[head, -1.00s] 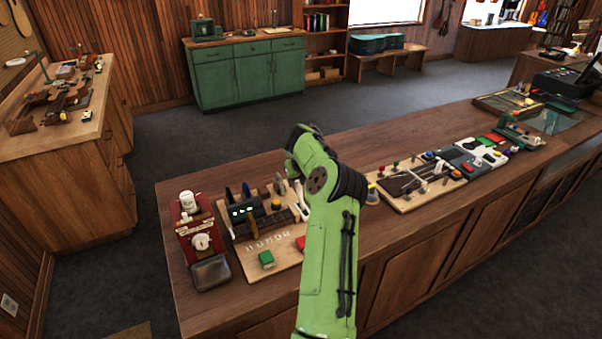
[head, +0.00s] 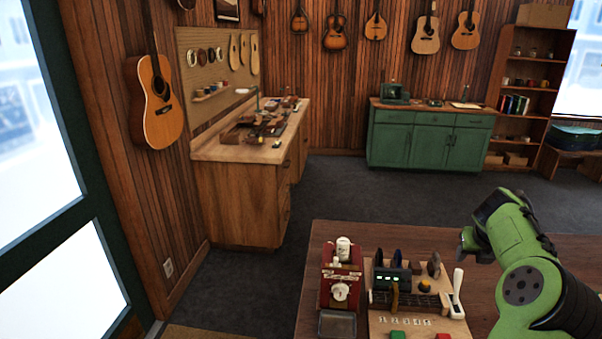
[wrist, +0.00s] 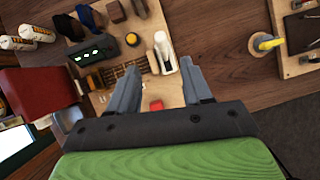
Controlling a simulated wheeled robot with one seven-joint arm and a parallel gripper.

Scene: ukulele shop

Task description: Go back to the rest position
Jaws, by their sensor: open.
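My gripper (wrist: 160,95) is open and shows in the wrist view with two grey fingers spread apart. No object is held between the fingers. Beyond them lies a wooden tool board on the counter, with a white-handled tool (wrist: 189,68) and a red block (wrist: 156,105) seen in the gap. In the head view my green arm is bent at the lower right over the counter (head: 450,250); the fingertips cannot be made out there.
A red machine (head: 341,275) with a white bottle stands left of the tool board (head: 430,325). The board carries a dark box with green lights (head: 392,278). A workbench (head: 235,190) stands at the left, a green cabinet (head: 420,145) at the back. Dark floor between is open.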

